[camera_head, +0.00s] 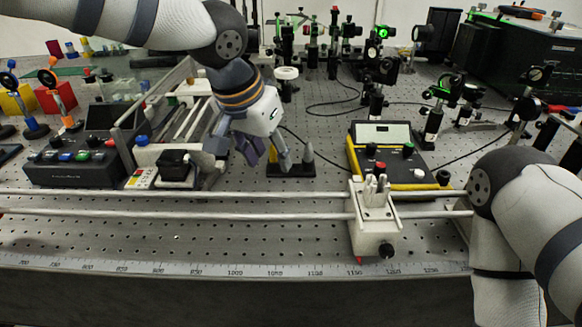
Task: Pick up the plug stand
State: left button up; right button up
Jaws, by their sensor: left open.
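The plug stand (298,171) appears to be the small black base with an upright grey pointed plug (308,153) near its right end. It stands on the perforated bench, left of the yellow-edged meter. My left gripper (268,158) reaches down from the upper left with its fingers spread and open. Its right finger is over the stand's middle in the picture and hides part of it. I cannot tell whether the fingers touch the stand. My right arm is at the right edge, and its gripper is out of view.
A yellow-edged meter box (382,140) stands right of the stand. Two horizontal rails carry a white slider (374,222) in front. A black control box (75,168) sits at left. Optical mounts crowd the back. Bench between stand and rails is clear.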

pick_arm(q)
jog(key=shift+x, duration=0.85)
jog(key=shift+r, duration=0.1)
grip_shut()
jog(key=shift+w, duration=0.1)
pick_arm(e)
jog(key=shift+f, duration=0.1)
pick_arm(q)
jog(key=shift+r, duration=0.2)
jog(key=shift+r, duration=0.3)
notch_tip(320, 180, up, 2)
jog(key=shift+r, duration=0.1)
jog(key=s+r+p, duration=0.1)
jog(key=s+r, duration=0.9)
jog(key=s, duration=0.4)
jog(key=shift+d, duration=0.5)
pick_arm(e)
jog(key=shift+w+r+t, duration=0.4)
jog(key=shift+w+r, duration=0.45)
jog(key=shift+w, duration=0.05)
